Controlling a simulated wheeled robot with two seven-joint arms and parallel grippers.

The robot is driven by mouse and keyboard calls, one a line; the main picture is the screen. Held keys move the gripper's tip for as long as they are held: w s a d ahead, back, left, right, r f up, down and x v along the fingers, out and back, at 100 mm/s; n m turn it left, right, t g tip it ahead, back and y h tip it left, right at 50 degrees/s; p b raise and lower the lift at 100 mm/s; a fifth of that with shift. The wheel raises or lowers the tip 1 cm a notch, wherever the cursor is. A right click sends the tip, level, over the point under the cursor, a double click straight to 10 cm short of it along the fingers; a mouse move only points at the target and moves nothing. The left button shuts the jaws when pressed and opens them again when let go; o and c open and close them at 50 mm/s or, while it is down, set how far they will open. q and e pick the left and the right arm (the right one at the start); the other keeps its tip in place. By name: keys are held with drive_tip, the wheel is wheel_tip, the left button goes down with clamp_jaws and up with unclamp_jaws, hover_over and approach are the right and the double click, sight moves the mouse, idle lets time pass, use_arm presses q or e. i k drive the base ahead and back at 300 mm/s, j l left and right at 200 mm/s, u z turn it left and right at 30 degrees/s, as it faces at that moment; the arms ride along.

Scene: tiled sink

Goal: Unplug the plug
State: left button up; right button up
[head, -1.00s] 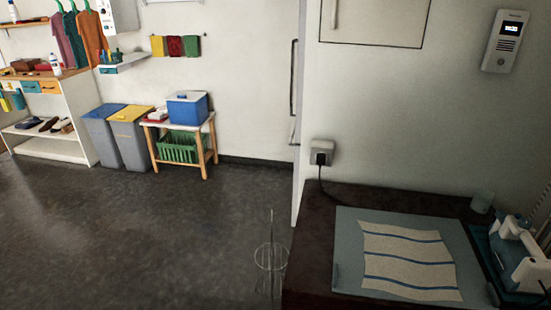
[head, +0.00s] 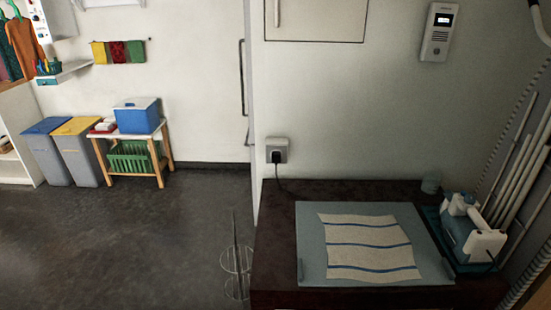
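A dark plug (head: 276,156) sits in the pale wall socket (head: 283,143) just above the back left corner of the dark counter. A black cord (head: 285,188) hangs from the plug down to the counter and runs along its back toward the board. Neither of my grippers shows in the head view.
A thin wire stand (head: 236,262) is left of the counter. The floor further left is open.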

sight(276, 155)
drive_tip(key=i+j+u, duration=0.1)
drive_tip(key=j, duration=0.3)
drive_tip(key=i+j, duration=0.15)
drive_tip(key=j, duration=0.2)
drive_tip(key=i+j+u, duration=0.15)
drive_tip(key=j, duration=0.2)
drive_tip(key=i+j, duration=0.1)
drive_tip(key=j, duration=0.3)
drive_tip(key=i+j+u, duration=0.15)
drive_tip(key=j, duration=0.2)
